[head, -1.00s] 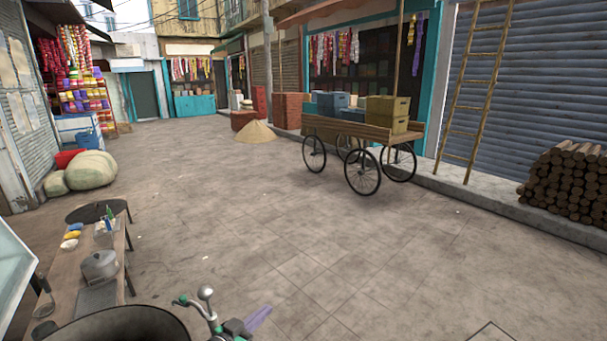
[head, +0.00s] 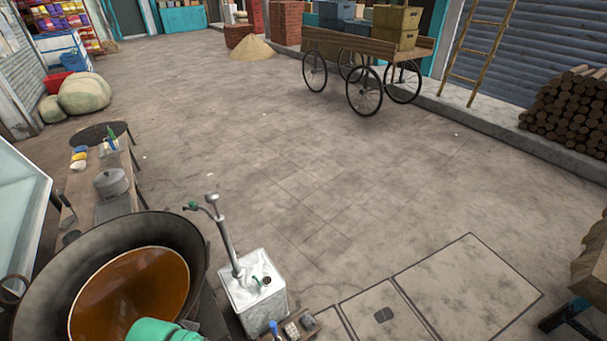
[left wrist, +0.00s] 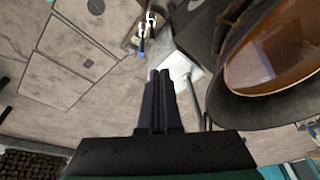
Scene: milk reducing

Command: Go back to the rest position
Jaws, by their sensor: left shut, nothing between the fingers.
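My left gripper (left wrist: 160,88) shows in the left wrist view, its two dark fingers close together and empty. Beyond its fingertips is part of the white square canister (left wrist: 178,64). The large dark pan (left wrist: 228,107) with brown-orange liquid lies to the right of the fingers. In the head view the pan (head: 190,232) fills the lower left, and the canister (head: 272,301) with its upright metal tap pipe stands to its right. A teal part at the bottom edge, over the pan, seems to be my arm. The left fingers do not show there. My right gripper is in neither view.
A wooden table (head: 78,210) with a lidded grey pot (head: 111,184) stands left. A small tray of items (head: 300,327) sits by the canister. The paved floor (head: 300,170) ahead is open, with a wooden cart (head: 362,44) and a log stack (head: 570,112) farther off.

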